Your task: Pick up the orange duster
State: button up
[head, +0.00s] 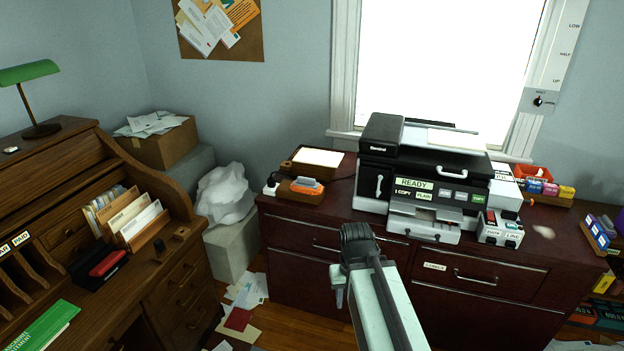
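A small orange item with a grey upper part (306,185) sits on a wooden block on the dark red cabinet, left of the printer. It may be the orange duster, but it is too small to be sure. Another small orange piece (528,201) shows at the right of the printer, beside a white switch box; its shape is unclear. My gripper (350,285) is in front of the cabinet, below and right of the orange and grey item and well apart from it. My arm reaches up from the bottom edge. The fingers are seen poorly, and nothing is visibly held.
The black and white printer (425,175) fills the middle of the cabinet top (335,205). A wooden paper tray (318,160) lies behind the wooden block. Coloured cartridges (550,188) stand at the right. A roll-top desk (150,240) is at left. Papers (245,290) litter the floor.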

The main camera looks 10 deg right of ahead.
aim_at(302, 185)
jog(key=z, duration=0.05)
jog(key=i, duration=1.1)
jog(key=u, duration=0.9)
jog(key=i, duration=0.95)
jog(key=u, duration=0.6)
jog(key=k, duration=0.85)
jog(key=u, duration=0.25)
jog(key=i, duration=0.85)
jog(key=z, duration=0.1)
